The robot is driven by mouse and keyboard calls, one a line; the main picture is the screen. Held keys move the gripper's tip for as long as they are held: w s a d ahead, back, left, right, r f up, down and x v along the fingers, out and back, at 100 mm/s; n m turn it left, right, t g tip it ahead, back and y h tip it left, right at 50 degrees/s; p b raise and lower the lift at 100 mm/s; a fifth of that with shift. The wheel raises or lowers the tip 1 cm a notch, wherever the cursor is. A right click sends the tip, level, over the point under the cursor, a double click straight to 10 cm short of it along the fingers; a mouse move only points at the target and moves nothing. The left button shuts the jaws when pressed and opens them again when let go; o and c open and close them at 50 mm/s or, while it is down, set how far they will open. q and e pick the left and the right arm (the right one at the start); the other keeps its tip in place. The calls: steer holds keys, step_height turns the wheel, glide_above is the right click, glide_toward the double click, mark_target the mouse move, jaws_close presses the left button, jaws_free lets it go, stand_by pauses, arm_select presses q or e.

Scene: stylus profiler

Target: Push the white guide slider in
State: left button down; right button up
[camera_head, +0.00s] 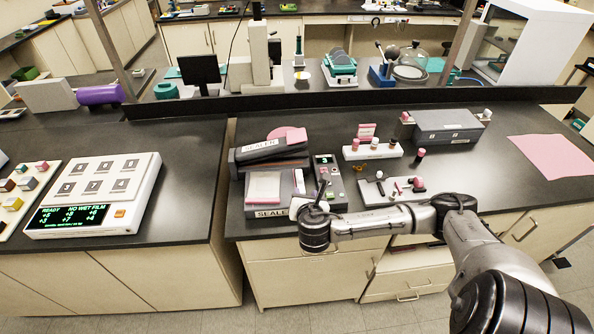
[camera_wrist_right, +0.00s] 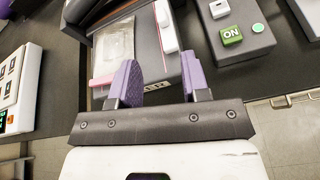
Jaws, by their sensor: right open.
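The sealer (camera_head: 254,213) stands at the front edge of the dark bench, in the middle of the head view. In the wrist view a narrow white piece, which looks like the white guide slider (camera_wrist_right: 166,28), lies along the sealer's side, beside a pink strip and a clear pouch (camera_wrist_right: 115,42). My right gripper (camera_wrist_right: 160,58) is open and empty, its purple fingers apart over the sealer's front edge. The white piece shows beyond the gap between them; contact cannot be told. In the head view this gripper is partly hidden behind my wrist. My left gripper is not in view.
A grey control box with a green ON button (camera_wrist_right: 231,36) stands right of the sealer. A white rack (camera_head: 372,152) and a grey box (camera_head: 447,126) stand farther right. A pink sheet (camera_head: 552,157) lies at far right. A white display panel (camera_head: 98,195) is on the left bench.

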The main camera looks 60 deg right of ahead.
mark_target(300, 177)
steer(key=w+d+f+n, duration=0.1)
steer(key=w+d, duration=0.1)
steer(key=d, duration=0.1)
steer(key=w+d+f+n+b, duration=0.1)
steer(key=w+d+f, duration=0.1)
steer(key=d, duration=0.1)
steer(key=w+d+f+b, duration=0.1)
steer(key=w+d, duration=0.1)
steer(key=shift+w+d+f+n, duration=0.4)
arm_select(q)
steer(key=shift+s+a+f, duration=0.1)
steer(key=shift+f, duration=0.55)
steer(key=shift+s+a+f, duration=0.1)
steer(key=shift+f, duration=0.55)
arm_select(e)
steer(key=shift+w+d+f, duration=0.25)
steer(key=shift+w+d, duration=0.2)
steer(key=shift+d, duration=0.05)
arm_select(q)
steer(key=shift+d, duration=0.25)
arm_select(e)
jaws_close()
